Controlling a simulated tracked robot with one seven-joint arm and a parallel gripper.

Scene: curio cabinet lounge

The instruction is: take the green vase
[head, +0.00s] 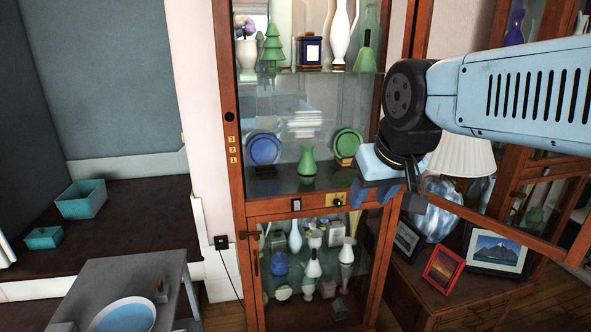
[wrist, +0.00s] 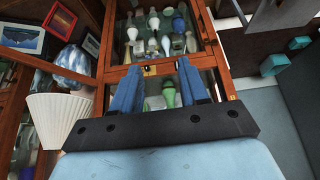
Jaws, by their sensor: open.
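A green vase (head: 307,162) stands upright on the middle shelf of the wooden cabinet (head: 237,180), between a blue plate (head: 263,149) and a green plate (head: 346,143). My gripper (head: 374,193) is open and empty, at the cabinet's right side, to the right of the vase and apart from it. In the wrist view a green vase shape (wrist: 169,96) shows between the two blue fingers, beyond them. Another green vase (head: 366,55) stands on the shelf above, at the right.
A framed glass door appears swung out to the right, behind my arm. A white lampshade (head: 462,156) and picture frames (head: 443,270) stand on a side chest at right. The lower compartment holds several vases behind glass. A grey table (head: 170,266) stands at front left.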

